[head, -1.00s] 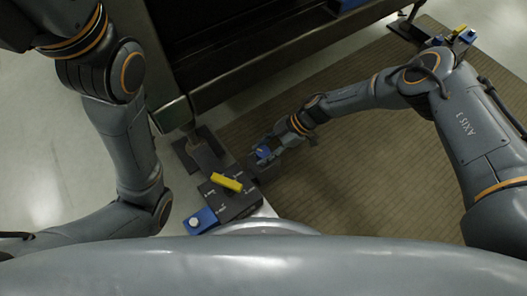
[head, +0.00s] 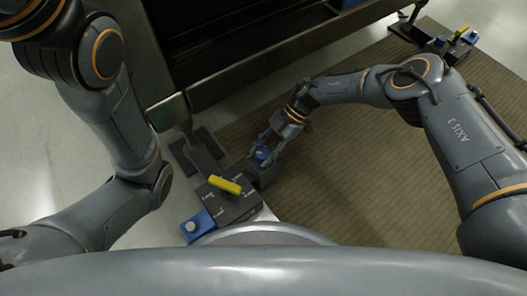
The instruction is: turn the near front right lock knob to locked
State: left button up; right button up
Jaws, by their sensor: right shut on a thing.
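The near dark fixture (head: 232,207) stands on the floor by the corner leg of the dark frame. It has a yellow handle (head: 225,185) on top and small pale labels. At its right end is a blue lock block (head: 262,153) with a small pale knob. My right gripper (head: 264,152) is shut on this knob, with its fingers around it; they partly hide it, so I cannot read its turn. Another blue lock block (head: 205,222) with a pale round knob (head: 191,226) sits at the lower left end. My left gripper is out of view.
The dark frame's leg (head: 170,110) stands close behind the fixture. A brown ribbed mat (head: 350,185) lies clear to the right. A similar fixture (head: 440,44) with a yellow handle is at the far right.

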jog(key=shift+a, duration=0.1)
jog(key=o, duration=1.2)
jog(key=shift+w+d+r, duration=0.15)
jog(key=shift+d+r, duration=0.1)
jog(key=v, duration=1.1)
jog(key=shift+r, duration=0.1)
jog(key=shift+d, duration=0.1)
